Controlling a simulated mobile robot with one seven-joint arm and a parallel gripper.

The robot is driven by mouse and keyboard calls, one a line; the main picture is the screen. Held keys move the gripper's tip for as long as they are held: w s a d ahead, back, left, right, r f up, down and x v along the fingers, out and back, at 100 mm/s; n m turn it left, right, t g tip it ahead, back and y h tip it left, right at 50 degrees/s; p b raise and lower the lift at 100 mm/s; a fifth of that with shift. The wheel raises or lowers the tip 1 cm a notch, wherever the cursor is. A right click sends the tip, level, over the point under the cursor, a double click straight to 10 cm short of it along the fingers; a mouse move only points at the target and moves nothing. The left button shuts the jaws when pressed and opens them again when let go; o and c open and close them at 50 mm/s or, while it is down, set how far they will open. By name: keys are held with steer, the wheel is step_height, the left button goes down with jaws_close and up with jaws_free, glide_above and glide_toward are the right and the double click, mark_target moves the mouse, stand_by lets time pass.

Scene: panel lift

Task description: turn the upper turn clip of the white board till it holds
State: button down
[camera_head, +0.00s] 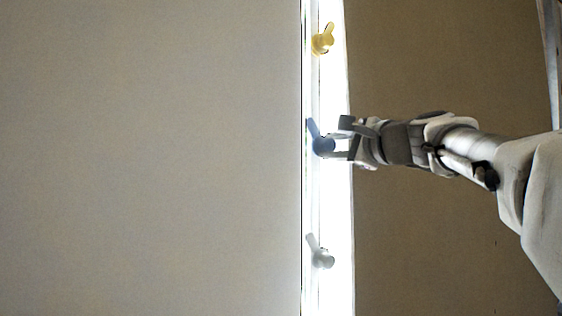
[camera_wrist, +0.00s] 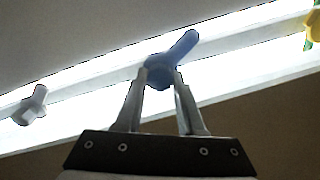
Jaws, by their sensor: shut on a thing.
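The white board (camera_head: 150,160) fills the left of the head view, its right edge along a bright white strip. Three turn clips sit on the strip: yellow (camera_head: 322,40) at the top, blue (camera_head: 322,144) in the middle, grey (camera_head: 322,259) below. The yellow clip's wing points up and right, away from the board. The blue clip's wing points up and left, its tip close to the board's edge; I cannot tell whether it overlaps. My gripper (camera_head: 347,140) is shut on the blue clip, also seen in the wrist view (camera_wrist: 160,70), a finger on each side of its body.
The bright strip (camera_head: 335,200) runs vertically between the board and a brown wall (camera_head: 440,240). In the wrist view, the grey clip (camera_wrist: 32,106) is at the left and the yellow clip (camera_wrist: 314,28) at the right edge. Space between the clips is clear.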

steer(key=n+b, duration=0.4)
steer(key=n, duration=0.2)
steer(key=shift+f+b, duration=0.2)
steer(key=shift+b, duration=0.15)
steer(key=n+b, duration=0.2)
steer(key=n, duration=0.3)
steer(key=shift+r+b, duration=0.2)
steer(key=shift+b, duration=0.15)
steer(key=shift+n, duration=0.5)
steer(key=c, duration=0.8)
jaws_free()
steer(key=shift+r, duration=0.1)
steer(key=b+v, duration=0.1)
steer(key=v, duration=1.6)
steer(key=shift+s, duration=0.2)
steer(key=shift+d, duration=0.15)
